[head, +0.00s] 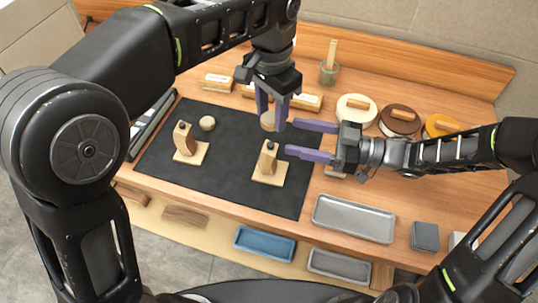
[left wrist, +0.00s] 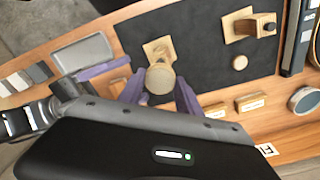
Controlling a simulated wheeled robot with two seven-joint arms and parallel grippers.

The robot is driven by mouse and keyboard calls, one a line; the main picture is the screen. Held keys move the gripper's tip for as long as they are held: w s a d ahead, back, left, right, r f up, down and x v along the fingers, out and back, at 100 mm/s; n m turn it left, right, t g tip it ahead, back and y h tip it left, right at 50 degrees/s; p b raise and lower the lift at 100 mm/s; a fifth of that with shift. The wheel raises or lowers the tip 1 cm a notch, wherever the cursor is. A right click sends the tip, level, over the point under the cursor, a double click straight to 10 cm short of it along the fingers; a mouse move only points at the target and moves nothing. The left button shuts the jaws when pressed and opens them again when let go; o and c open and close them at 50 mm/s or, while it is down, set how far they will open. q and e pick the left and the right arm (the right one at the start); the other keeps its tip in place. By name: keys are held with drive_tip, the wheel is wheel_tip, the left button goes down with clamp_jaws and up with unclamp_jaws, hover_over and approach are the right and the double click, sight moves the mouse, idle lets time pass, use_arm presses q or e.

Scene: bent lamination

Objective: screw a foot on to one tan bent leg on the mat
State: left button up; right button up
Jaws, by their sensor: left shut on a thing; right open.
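Two tan bent legs stand on the dark mat (head: 228,180), each on a flat base with a dark stud on top: a left leg (head: 184,139) and a right leg (head: 267,160). My left gripper (head: 273,112) is shut on a round wooden foot (head: 267,122), behind the right leg and apart from it. The held foot shows between its purple fingers in the left wrist view (left wrist: 160,79), partly covering that leg's base (left wrist: 157,48). A second round foot (head: 207,123) lies on the mat. My right gripper (head: 298,139) is open and empty, just right of the right leg.
Labelled wooden blocks (head: 217,82) and a glass jar (head: 329,72) stand behind the mat. Round lidded containers (head: 400,120) are at the back right. A grey tray (head: 354,218) lies front right, with blue (head: 265,244) and grey (head: 340,265) trays lower down. The mat's front left is clear.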

drive_tip(key=shift+f, duration=0.1)
approach(269, 151)
drive_tip(key=shift+w+a+f, duration=0.95)
drive_tip(key=shift+w+a, duration=0.1)
drive_tip(key=shift+a, duration=0.15)
drive_tip(key=x, duration=0.7)
drive_tip(key=shift+w+a+f, duration=0.1)
drive_tip(key=shift+a, duration=0.15)
drive_tip(key=shift+c, duration=0.3)
clamp_jaws()
